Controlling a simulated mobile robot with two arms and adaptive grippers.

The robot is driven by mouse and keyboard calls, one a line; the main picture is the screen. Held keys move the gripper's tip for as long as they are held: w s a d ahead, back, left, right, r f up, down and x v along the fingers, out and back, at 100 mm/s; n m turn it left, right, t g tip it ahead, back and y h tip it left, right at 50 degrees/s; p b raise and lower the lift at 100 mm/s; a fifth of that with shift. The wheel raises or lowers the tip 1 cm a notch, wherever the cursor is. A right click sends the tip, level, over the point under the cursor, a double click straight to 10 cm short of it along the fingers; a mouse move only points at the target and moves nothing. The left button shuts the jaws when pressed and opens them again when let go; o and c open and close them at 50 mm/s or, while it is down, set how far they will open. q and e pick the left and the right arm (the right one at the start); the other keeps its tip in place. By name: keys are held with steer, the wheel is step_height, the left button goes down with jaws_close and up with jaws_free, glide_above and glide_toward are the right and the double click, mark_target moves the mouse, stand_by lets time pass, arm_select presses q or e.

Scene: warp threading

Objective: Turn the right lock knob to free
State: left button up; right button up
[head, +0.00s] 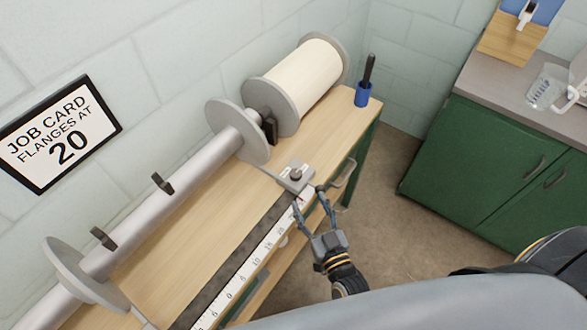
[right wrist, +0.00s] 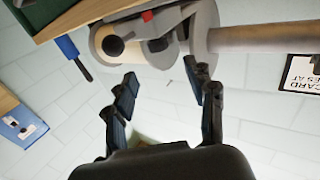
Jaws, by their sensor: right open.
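The right lock knob (head: 296,172) is a small grey knob on a light grey block with small labels, at the far right end of the ruler on the bench. My right gripper (head: 310,197) is open, with its two fingers spread just in front of this block. I see no contact with the knob, and nothing is between the fingers. In the right wrist view the open fingers (right wrist: 160,92) frame a piece of pale wall, with the beam and its flange above them. My left gripper is not in view.
A grey beam (head: 185,190) with flanges runs along the wooden bench, with a cream yarn roll (head: 306,77) at its far end. A white ruler (head: 250,266) lies along the front edge. Green cabinets (head: 480,160) stand right, across open floor.

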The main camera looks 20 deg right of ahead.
mark_target(298, 178)
steer(key=w, duration=0.3)
steer(key=w+p, duration=0.1)
steer(key=w, duration=0.5)
steer(key=shift+w+a, duration=0.3)
steer(key=shift+w, duration=0.05)
steer(key=shift+w+f, duration=0.15)
steer(key=shift+w, duration=0.3)
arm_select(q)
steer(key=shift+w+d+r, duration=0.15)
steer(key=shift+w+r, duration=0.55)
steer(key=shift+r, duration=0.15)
arm_select(e)
jaws_close()
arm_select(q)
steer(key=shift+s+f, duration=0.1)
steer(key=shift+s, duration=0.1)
